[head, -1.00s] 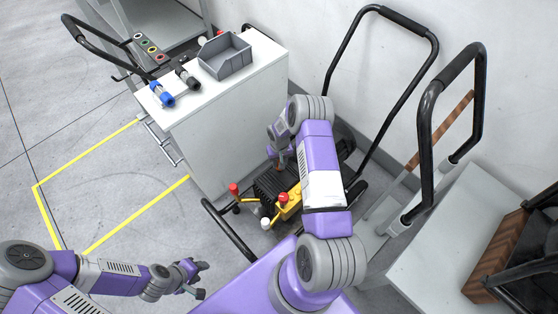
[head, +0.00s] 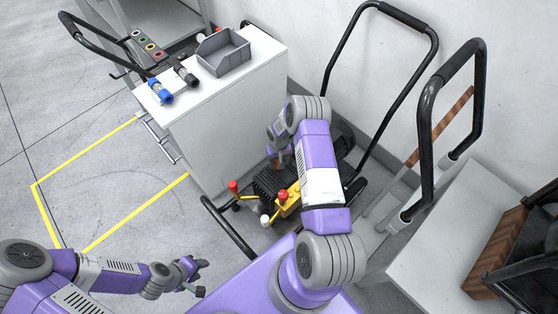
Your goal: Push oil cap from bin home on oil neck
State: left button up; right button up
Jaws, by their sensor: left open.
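A black and yellow washer unit (head: 290,204) sits low on the floor beside the white cabinet, partly behind my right arm. My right gripper (head: 279,157) points down at the black finned part of the washer; its fingers are small and partly hidden, so its jaws and any cap in them cannot be made out. I cannot pick out the oil neck. The grey bin (head: 224,60) stands on the cabinet top and looks empty from here. My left gripper (head: 200,276) is open and empty over the floor at lower left, apart from everything.
The white cabinet (head: 215,140) stands behind the washer, with blue (head: 160,92) and black (head: 187,76) cylindrical parts on top. Black tubular handles (head: 345,60) rise behind and right. A grey cart (head: 450,235) stands at right. Yellow-lined floor at left is clear.

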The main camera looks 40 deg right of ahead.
jog(key=shift+o, duration=0.3)
jog(key=shift+r, duration=0.1)
notch_tip(320, 180, up, 7)
jog(key=p, duration=0.3)
jog(key=shift+r, duration=0.2)
